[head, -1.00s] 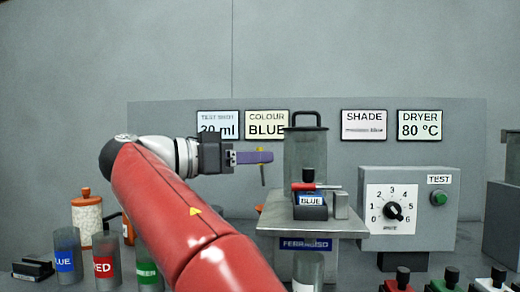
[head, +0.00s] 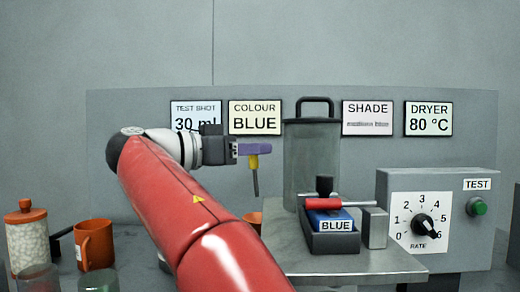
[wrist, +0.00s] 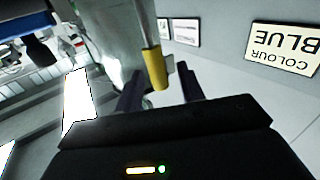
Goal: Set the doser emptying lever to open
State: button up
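A thin upright lever with a yellow grip (head: 253,162) stands left of the clear lidded hopper (head: 312,160) in the head view. My gripper (head: 256,149) is level with the top of that grip, with its purple finger just above and in front of it. In the wrist view the yellow grip (wrist: 155,70) shows between the two dark fingers, which stand apart with a gap on each side. I cannot tell how far the grip reaches in between them. The pivot end of the lever is hidden.
Right of the lever, a metal platform (head: 285,252) carries a BLUE-labelled block (head: 338,226) with a red handle (head: 323,203) above it. A grey rate-dial box (head: 385,190) stands further right. An orange mug (head: 94,244) and a white-filled jar (head: 27,238) stand at left.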

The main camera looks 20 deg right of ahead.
jog(key=shift+x, duration=1.2)
grip_shut()
